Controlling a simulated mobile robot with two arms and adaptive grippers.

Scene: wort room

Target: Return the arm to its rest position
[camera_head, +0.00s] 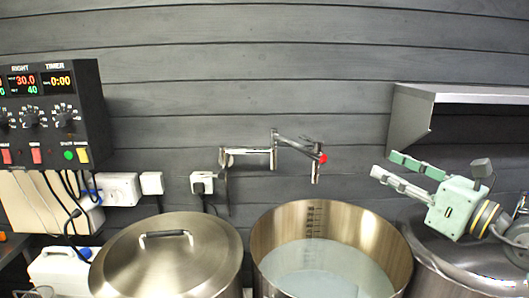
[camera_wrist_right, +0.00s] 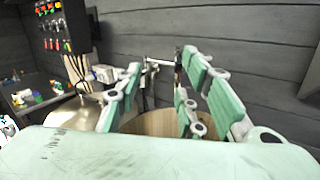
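My right gripper (camera_head: 386,167) is at the right of the head view, above the right-hand kettle and to the right of the open pot. Its green and grey fingers point left and are spread apart with nothing between them. In the right wrist view, the gripper fingers (camera_wrist_right: 160,98) also stand wide apart and empty, with the open pot beyond them. My left gripper is not in view.
An open steel pot (camera_head: 262,233) holds pale liquid. A lidded pot (camera_head: 165,262) stands to its left, another kettle (camera_head: 440,262) to its right. A folding faucet (camera_head: 246,151) and a metal shelf (camera_head: 465,94) are on the wall. A control box (camera_head: 92,100) hangs left.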

